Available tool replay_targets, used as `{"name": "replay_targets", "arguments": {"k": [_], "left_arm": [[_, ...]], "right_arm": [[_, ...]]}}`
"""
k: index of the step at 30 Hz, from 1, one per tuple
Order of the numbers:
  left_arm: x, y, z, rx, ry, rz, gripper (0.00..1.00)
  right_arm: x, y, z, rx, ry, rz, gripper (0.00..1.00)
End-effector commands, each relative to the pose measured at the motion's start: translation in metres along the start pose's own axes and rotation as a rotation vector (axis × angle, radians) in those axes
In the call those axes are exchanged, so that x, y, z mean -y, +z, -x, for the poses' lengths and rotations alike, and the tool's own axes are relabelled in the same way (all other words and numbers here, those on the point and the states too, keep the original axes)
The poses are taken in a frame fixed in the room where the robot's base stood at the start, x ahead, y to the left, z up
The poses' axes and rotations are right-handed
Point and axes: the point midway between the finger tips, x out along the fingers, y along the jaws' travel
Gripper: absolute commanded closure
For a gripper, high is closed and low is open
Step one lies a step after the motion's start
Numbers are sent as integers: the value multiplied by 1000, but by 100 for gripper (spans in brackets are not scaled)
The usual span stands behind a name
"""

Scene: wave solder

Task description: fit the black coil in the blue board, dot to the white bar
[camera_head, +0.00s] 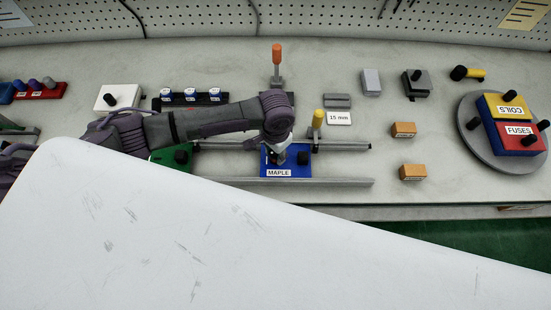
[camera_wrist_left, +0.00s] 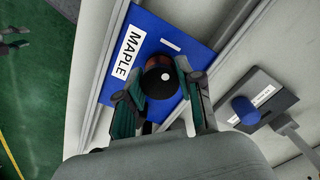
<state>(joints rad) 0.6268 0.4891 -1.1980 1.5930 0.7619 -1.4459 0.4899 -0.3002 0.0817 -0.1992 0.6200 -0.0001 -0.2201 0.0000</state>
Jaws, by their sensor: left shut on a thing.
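The blue board (camera_head: 270,158) marked MAPLE lies between metal rails on the bench. In the left wrist view the board (camera_wrist_left: 187,27) shows its label and a short white bar (camera_wrist_left: 172,45). My left gripper (camera_head: 284,150) is over the board. In the left wrist view the left gripper (camera_wrist_left: 158,82) has its fingers on either side of the black coil (camera_wrist_left: 156,66), shut on it. My right gripper is out of view.
Clamps with orange (camera_head: 277,54) and yellow (camera_head: 318,118) handles stand by the rails. A green board (camera_head: 172,165) is to the left. Orange blocks (camera_head: 403,129) and a turntable (camera_head: 478,150) with COILS and FUSES bins are to the right. A white panel (camera_head: 180,235) covers the foreground.

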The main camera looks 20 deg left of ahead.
Motion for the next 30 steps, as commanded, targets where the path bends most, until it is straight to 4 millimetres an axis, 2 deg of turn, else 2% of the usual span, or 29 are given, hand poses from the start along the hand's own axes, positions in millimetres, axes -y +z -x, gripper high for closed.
{"name": "replay_targets", "arguments": {"k": [26,27,30], "left_arm": [[0,0,-9,0,0,0,100],[0,0,-9,0,0,0,62],[0,0,-9,0,0,0,46]], "right_arm": [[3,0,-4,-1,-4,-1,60],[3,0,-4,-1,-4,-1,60],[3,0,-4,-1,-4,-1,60]]}}
